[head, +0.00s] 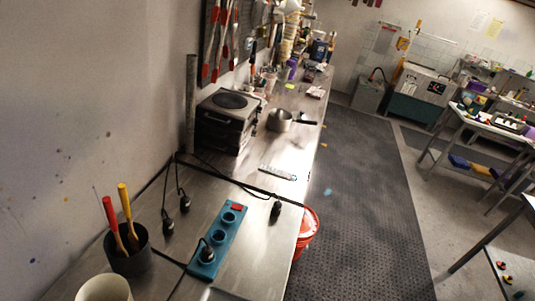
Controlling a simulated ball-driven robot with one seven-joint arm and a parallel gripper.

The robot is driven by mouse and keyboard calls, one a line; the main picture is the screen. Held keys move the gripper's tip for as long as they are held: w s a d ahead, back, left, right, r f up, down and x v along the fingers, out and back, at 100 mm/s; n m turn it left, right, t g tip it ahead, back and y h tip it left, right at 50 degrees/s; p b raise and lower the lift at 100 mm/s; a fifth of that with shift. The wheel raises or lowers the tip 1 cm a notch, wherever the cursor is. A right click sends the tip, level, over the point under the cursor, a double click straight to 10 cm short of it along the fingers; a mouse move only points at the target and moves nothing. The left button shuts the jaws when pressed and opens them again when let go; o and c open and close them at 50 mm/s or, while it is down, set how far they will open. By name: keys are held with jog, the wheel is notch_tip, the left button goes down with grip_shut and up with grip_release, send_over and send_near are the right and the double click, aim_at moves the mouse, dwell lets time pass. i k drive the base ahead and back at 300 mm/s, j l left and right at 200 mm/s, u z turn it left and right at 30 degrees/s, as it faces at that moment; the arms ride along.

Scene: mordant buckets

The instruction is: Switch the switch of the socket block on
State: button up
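The teal socket block (224,241) lies on the metal worktop in the lower middle of the head view, its long side running away from me. Its red switch (238,207) is at the far end; it is too small to tell which way it is set. A black plug (206,252) sits at the nearest socket, with its cable running off to the left. The other sockets look empty. My gripper is not in view.
Loose black plugs on cables lie left of the block (184,201) and right of it (276,209). A dark pot (130,257) with red- and yellow-handled tools and a pale container (104,289) stand at left. A red bucket (306,235) is beside the worktop's right edge.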

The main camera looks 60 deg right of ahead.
aim_at(236, 206)
jog(key=z, duration=1.25)
jog(key=i+l+u, duration=0.1)
jog(key=i+l, duration=1.7)
jog(key=l, duration=0.2)
jog(key=i+j+u, duration=0.05)
